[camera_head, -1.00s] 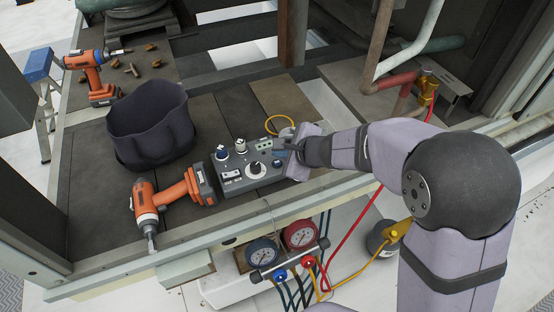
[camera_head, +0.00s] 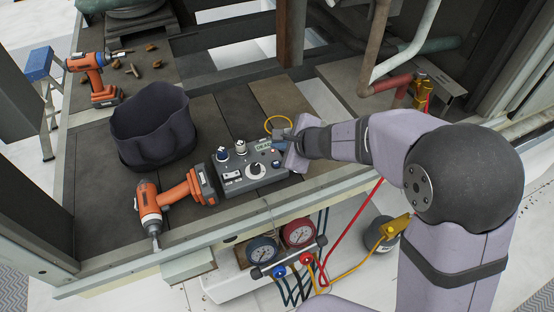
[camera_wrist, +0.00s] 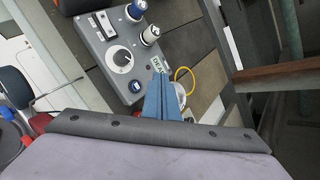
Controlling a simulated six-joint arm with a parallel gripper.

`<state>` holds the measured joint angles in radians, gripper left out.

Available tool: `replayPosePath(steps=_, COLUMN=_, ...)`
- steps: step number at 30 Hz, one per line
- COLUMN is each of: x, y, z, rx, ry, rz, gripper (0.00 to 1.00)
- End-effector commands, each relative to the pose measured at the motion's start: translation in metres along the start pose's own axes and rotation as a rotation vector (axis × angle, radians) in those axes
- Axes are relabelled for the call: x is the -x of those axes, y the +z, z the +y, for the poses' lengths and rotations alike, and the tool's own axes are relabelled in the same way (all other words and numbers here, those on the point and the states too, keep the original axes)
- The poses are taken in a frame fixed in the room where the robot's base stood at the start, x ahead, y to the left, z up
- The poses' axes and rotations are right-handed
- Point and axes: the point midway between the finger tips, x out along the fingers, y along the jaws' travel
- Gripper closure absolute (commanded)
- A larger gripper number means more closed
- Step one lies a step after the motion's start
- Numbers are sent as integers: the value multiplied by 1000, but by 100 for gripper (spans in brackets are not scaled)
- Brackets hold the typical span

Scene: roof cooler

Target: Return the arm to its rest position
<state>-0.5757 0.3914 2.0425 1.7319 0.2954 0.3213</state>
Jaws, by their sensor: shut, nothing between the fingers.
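My gripper (camera_head: 278,141) is at the right end of the grey control box (camera_head: 232,184), over or beside its small display; I cannot tell whether it touches. In the wrist view my blue fingers (camera_wrist: 160,97) are together with nothing between them. They point at the box (camera_wrist: 96,38) near its green-lit display (camera_wrist: 158,64), partly covering that corner. The box has a large round dial (camera_wrist: 121,60) and several knobs and switches. My arm reaches in from the right, bent at a dark round joint.
An orange drill (camera_head: 180,197) lies left of the box, with a dark fabric bag (camera_head: 152,130) behind. Another drill (camera_head: 92,78) is at the upper left. Gauges (camera_head: 280,241) and hoses hang below the front edge. Copper and grey pipes (camera_head: 385,85) stand at the right.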

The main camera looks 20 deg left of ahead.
Motion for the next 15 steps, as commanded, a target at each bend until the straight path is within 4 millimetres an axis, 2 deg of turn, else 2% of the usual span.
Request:
replayPosePath(steps=7, x=0, y=0, z=0, rx=14, ry=0, rz=0, gripper=100)
replayPosePath(steps=9, x=0, y=6, z=2, rx=60, ry=8, rz=-23, gripper=100)
replayPosePath(steps=13, x=1, y=14, z=22, rx=248, ry=73, rz=-71, gripper=100)
replayPosePath(steps=15, x=3, y=12, z=44, rx=372, ry=137, rz=-91, gripper=100)
